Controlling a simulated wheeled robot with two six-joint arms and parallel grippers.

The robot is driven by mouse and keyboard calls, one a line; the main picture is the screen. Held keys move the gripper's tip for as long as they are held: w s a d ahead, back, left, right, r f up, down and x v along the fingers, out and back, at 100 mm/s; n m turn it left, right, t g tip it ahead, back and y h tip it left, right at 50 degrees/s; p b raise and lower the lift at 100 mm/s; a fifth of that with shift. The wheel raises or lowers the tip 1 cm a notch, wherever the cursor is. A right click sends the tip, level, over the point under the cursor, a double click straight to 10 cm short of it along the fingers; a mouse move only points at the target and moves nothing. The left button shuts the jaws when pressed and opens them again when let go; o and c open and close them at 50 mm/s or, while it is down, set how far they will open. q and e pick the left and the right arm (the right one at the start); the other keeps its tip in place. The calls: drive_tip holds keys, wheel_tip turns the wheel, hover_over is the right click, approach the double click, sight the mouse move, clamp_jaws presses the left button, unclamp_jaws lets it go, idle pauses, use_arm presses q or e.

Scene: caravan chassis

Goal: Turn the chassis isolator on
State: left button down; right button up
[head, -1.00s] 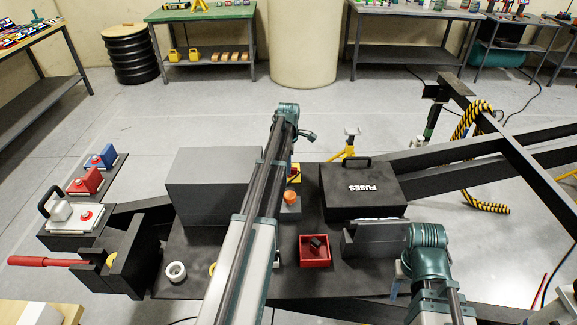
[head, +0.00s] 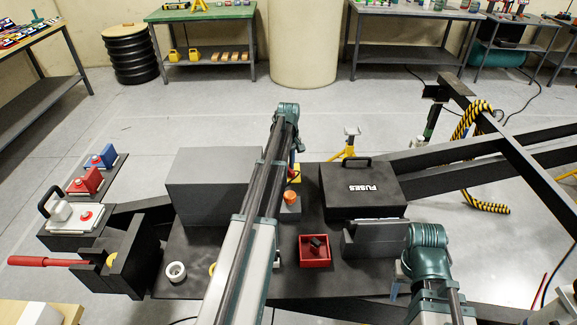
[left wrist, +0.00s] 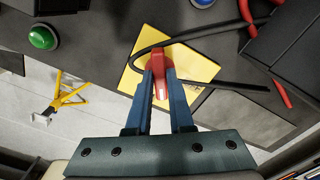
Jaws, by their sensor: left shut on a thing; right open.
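The isolator is a red rotary handle (left wrist: 158,55) on a yellow plate (left wrist: 190,67) in the left wrist view. My left gripper (left wrist: 160,90) is shut on the red handle, with its blue fingers on both sides. The handle runs roughly in line with my fingers. In the head view my left arm covers most of the isolator, and only a bit of yellow (head: 296,171) shows beside it. The handle's on or off marking is not readable. My right arm bends at the lower right of the head view, and its jaws are hidden.
A black FUSES box (head: 360,190) and a grey box (head: 210,180) flank the isolator. A red tray (head: 315,255) lies in front. In the left wrist view a black cable (left wrist: 220,30) loops over the plate, and a green button (left wrist: 42,37) sits left.

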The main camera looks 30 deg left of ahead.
use_arm(q)
drive_tip(key=m, duration=0.6)
drive_tip(key=shift+m, duration=0.4)
idle(0.4)
drive_tip(key=c, duration=0.8)
unclamp_jaws()
drive_tip(key=shift+r, duration=0.1)
use_arm(e)
drive_tip(key=shift+r, duration=0.1)
use_arm(q)
wheel_tip(320, 180, up, 14)
drive_tip(key=p, duration=1.4)
use_arm(e)
wheel_tip(320, 180, up, 14)
use_arm(q)
drive_tip(key=shift+f, duration=0.25)
use_arm(e)
drive_tip(key=shift+f, duration=0.2)
